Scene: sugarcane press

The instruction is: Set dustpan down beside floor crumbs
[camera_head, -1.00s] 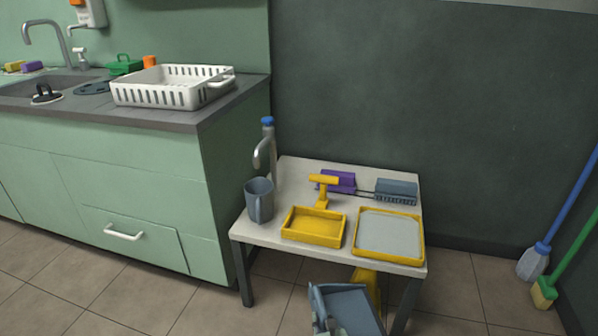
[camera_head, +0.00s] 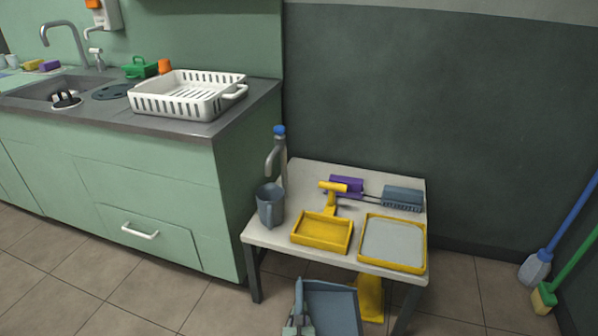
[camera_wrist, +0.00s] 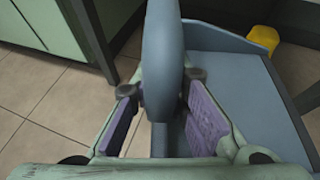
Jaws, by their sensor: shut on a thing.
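The blue-grey dustpan (camera_head: 333,304) is at the bottom of the head view, in front of the small table. Its broad pan also fills the right side of the wrist view (camera_wrist: 235,95). My gripper (camera_head: 298,326) is shut on the dustpan's upright handle, with purple pads on both sides of it (camera_wrist: 162,92). The pan's lower part is cut off by the head picture's edge. I cannot tell whether it touches the floor. No floor crumbs can be made out in either view.
The small table (camera_head: 270,236) holds a grey mug (camera_head: 270,206), yellow trays and brushes. A yellow object (camera_head: 371,298) stands under it. Green cabinets (camera_head: 160,180) are at left. A blue-handled broom (camera_head: 535,268) and green-handled brush (camera_head: 545,298) are at right. Tiled floor shows at lower left.

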